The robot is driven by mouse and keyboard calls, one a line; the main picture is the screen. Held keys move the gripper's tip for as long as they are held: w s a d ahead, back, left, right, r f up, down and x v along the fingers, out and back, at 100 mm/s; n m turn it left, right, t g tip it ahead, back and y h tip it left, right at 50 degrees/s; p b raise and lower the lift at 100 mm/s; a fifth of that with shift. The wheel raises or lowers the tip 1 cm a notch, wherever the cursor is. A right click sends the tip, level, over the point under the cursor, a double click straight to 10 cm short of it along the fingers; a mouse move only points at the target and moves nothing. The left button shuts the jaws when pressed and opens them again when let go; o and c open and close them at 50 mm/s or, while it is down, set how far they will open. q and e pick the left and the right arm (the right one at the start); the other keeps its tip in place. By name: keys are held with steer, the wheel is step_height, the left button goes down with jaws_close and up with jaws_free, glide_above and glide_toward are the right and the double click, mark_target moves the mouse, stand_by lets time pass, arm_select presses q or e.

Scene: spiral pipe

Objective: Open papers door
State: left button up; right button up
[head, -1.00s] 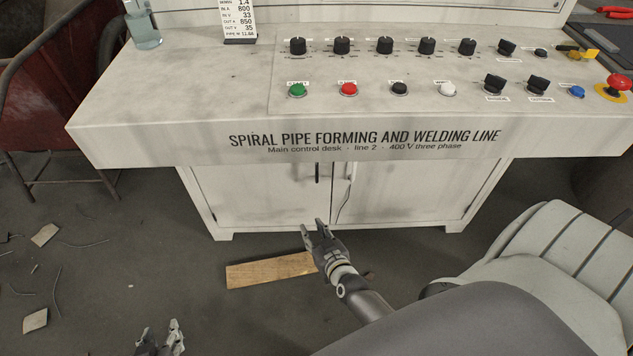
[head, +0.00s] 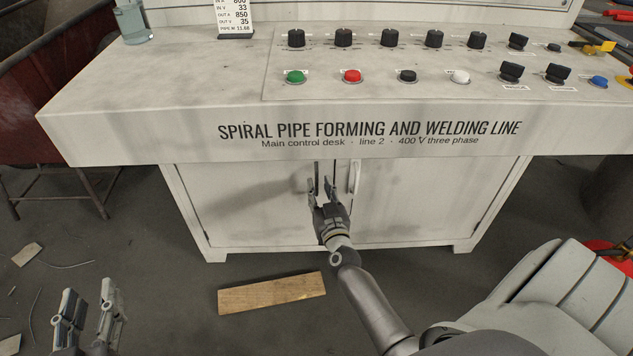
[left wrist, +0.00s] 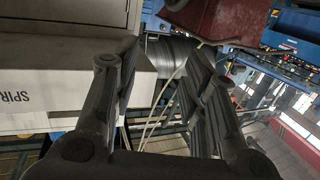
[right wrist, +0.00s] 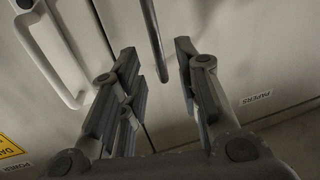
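The papers door (head: 245,205) is the left door of the white cabinet under the control desk. Its "PAPERS" label (right wrist: 256,97) shows in the right wrist view. The door looks shut. Its dark vertical handle (right wrist: 154,40) appears between the two fingers of my right gripper (right wrist: 160,70). In the head view my right gripper (head: 323,187) is at this handle, fingers pointing up, partly hiding it. The fingers are open, with gaps on both sides; I cannot tell how deep the handle sits between them. My left gripper (head: 90,308) is open and empty at the lower left.
The right door (head: 430,200) has a white handle (head: 355,177) close beside my right gripper. The desk (head: 130,120) overhangs the doors. A wooden board (head: 272,293) lies on the floor before the cabinet.

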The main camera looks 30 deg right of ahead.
mark_target(317, 181)
steer(key=b+x, duration=0.1)
steer(key=x, duration=0.2)
steer(key=shift+w+d, duration=0.15)
steer(key=shift+w, duration=0.15)
arm_select(q)
steer(key=shift+d+r+t+h, duration=0.2)
steer(key=shift+r+t, duration=0.35)
steer(key=shift+r, duration=0.4)
steer(key=shift+d+r+t+h, duration=0.1)
steer(key=shift+r+t+h, duration=0.1)
steer(key=shift+r+t, duration=0.6)
steer(key=shift+d+r+t+h, duration=0.2)
steer(key=shift+r+t, duration=0.15)
steer(key=shift+r, duration=0.75)
arm_select(e)
steer(key=shift+w+d, duration=0.1)
steer(key=shift+w, duration=0.2)
jaws_close()
arm_select(q)
steer(key=shift+a, duration=0.1)
